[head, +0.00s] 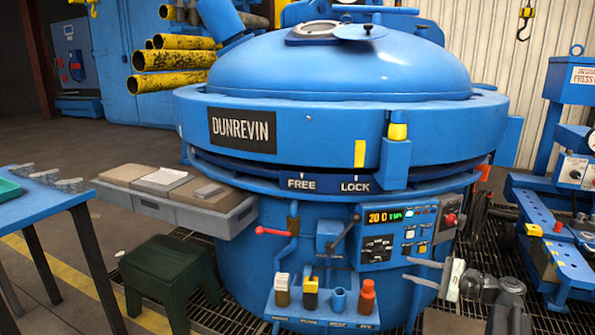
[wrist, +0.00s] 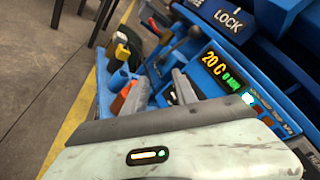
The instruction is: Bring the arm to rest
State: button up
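My gripper (head: 407,269) is at the lower right in the head view, in front of the blue furnace body (head: 330,235). Its two pale fingers point left and stand apart with nothing between them. In the wrist view, my gripper (wrist: 160,82) shows two grey fingers apart, past the pale housing with its small lit indicator. The panel's display (wrist: 215,65) also shows in the wrist view. My arm comes in from the lower right.
A small blue shelf (head: 322,312) with several bottles and cups is left of my gripper. Red (head: 272,231) and black (head: 345,237) levers stick out above it. A blue press (head: 560,220) stands right. A green stool (head: 170,270), grey tray (head: 235,221) and blue table (head: 45,210) are left.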

jog(key=s+a+f+n+g+h+p, duration=0.1)
jog(key=a+f+n+g, duration=0.35)
jog(key=a, duration=0.85)
jog(key=a+f+n+g+h, duration=0.1)
jog(key=a+f+n+g, duration=0.3)
jog(key=a, duration=1)
jog(key=s+a+f+n+g+h, duration=0.3)
jog(key=s+a+f+n+h, duration=0.15)
jog(key=s+f+h, duration=0.35)
jog(key=d+f+n+h, duration=0.2)
jog(key=d+n, duration=0.2)
jog(key=d, duration=0.5)
notch_tip(320, 180, up, 38)
jog(key=p, duration=3.8)
jog(key=shift+s+a+m+p, duration=0.25)
jog(key=shift+a+m+p, duration=0.05)
jog(key=shift+p, duration=0.1)
